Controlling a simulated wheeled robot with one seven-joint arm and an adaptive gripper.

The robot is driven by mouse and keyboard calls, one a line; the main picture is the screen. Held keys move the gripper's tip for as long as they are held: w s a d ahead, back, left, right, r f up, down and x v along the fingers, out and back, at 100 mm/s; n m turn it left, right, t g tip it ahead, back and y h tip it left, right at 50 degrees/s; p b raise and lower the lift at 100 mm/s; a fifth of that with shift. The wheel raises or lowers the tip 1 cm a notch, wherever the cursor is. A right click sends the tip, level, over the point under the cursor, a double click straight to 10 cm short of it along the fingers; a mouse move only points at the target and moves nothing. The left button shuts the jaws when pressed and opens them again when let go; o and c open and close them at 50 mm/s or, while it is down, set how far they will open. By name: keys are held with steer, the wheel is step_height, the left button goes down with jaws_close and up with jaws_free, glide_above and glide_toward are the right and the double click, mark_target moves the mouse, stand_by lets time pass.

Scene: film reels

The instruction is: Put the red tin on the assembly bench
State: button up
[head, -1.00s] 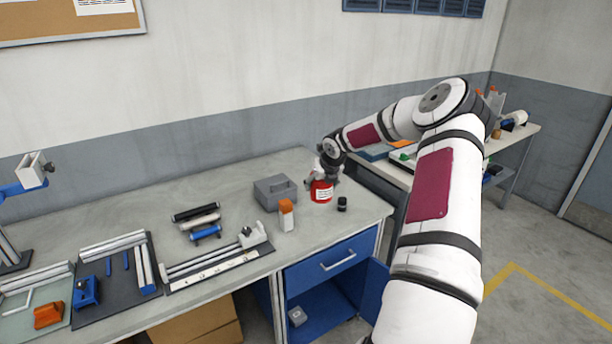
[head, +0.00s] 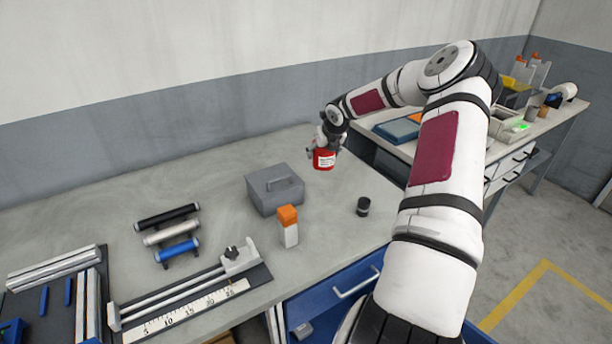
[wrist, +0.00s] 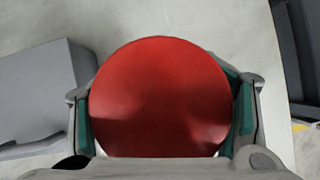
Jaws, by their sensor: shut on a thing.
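The red tin (head: 324,160) has a white label and is at the back right part of the grey assembly bench (head: 230,175). My gripper (head: 323,146) is shut on it from above. In the wrist view the tin's round red top (wrist: 160,98) fills the middle, with a finger on each side. The tin appears upright. I cannot tell whether its base touches the bench top or is slightly above it.
An orange-capped white bottle (head: 288,227) and a small black cylinder (head: 363,206) stand nearer the front. A second bench (head: 400,140) with trays is at the right. Bare bench lies around the tin.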

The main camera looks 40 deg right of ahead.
step_height(320, 180, down, 9)
steer(key=shift+f+p, duration=0.1)
steer(key=shift+p, duration=0.35)
steer(key=shift+f, duration=0.15)
steer(key=o, duration=2)
steer(key=shift+s, duration=0.1)
